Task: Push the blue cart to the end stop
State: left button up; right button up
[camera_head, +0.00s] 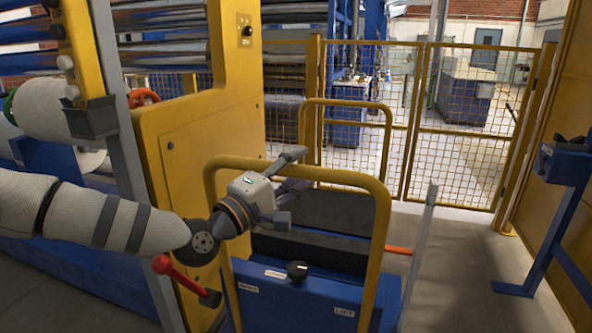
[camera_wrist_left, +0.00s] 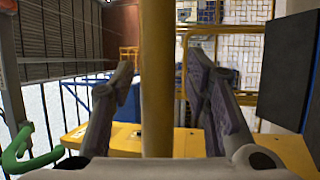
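The blue cart (camera_head: 300,300) stands low in the centre of the head view, with a dark top and a yellow tube handle (camera_head: 382,235) at its near end. A second yellow hoop (camera_head: 345,102) rises at its far end. My left gripper (camera_head: 291,187) is at the top bar of the near handle. In the left wrist view my left gripper (camera_wrist_left: 160,62) has its fingers spread on either side of a yellow bar (camera_wrist_left: 156,110), with gaps on both sides. I cannot tell which thing is the end stop. My right gripper is out of view.
A yellow machine frame (camera_head: 200,130) with rollers stands close on the cart's left. A red lever (camera_head: 175,270) is beneath my left arm. A yellow mesh fence (camera_head: 460,130) closes the far side. A blue stand (camera_head: 560,200) is at the right, with clear floor (camera_head: 465,265) before it.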

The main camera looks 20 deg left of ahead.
pick_arm(q)
jog(key=v, duration=1.2)
jog(key=shift+r, duration=0.1)
